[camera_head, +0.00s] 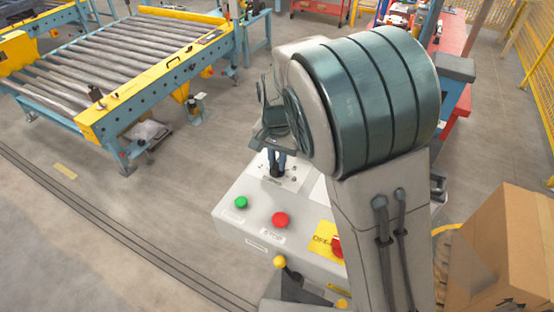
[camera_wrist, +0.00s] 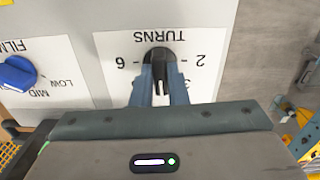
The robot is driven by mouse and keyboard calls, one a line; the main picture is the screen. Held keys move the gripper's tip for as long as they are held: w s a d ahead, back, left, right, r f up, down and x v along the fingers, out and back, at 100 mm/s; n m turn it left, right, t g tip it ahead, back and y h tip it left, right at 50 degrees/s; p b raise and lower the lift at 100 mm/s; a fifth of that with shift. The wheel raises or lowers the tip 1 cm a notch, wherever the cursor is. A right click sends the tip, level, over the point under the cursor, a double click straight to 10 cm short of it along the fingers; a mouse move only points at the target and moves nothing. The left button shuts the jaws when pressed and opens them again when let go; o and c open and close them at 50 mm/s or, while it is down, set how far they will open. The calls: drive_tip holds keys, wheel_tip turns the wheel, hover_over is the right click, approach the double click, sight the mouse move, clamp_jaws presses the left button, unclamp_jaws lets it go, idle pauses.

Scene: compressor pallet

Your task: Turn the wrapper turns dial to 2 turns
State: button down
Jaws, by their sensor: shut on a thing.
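The black turns dial (camera_wrist: 158,55) sits on a white plate (camera_wrist: 112,42) lettered TURNS, upside down in the wrist view. A 6 shows left of it and a 2 right of it; a partly hidden digit is lower right. My gripper (camera_wrist: 160,76) is shut on the dial, one blue finger on each side. A pale mark on the dial shows between the fingers, toward the picture's bottom; the exact setting is hard to read. In the head view my gripper (camera_head: 276,163) reaches down to the control box (camera_head: 250,215), and the dial is mostly hidden.
A blue film dial (camera_wrist: 17,74) with LOW and MID marks is left in the wrist view. The box carries a green button (camera_head: 241,202), a red button (camera_head: 281,220) and a red switch (camera_head: 337,247) on yellow. A cardboard box (camera_head: 505,250) stands right; a roller conveyor (camera_head: 120,60) is behind.

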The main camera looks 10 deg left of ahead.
drive_tip(key=n+b, duration=0.1)
drive_tip(key=n, duration=0.3)
drive_tip(key=shift+n+b, duration=0.4)
drive_tip(key=n+b, duration=0.1)
drive_tip(key=n, duration=0.7)
drive_tip(key=shift+r+n+b, duration=0.1)
drive_tip(key=shift+n+b, duration=0.25)
drive_tip(key=shift+n, duration=1.85)
drive_tip(key=c, duration=1.4)
unclamp_jaws()
drive_tip(key=shift+c, duration=0.2)
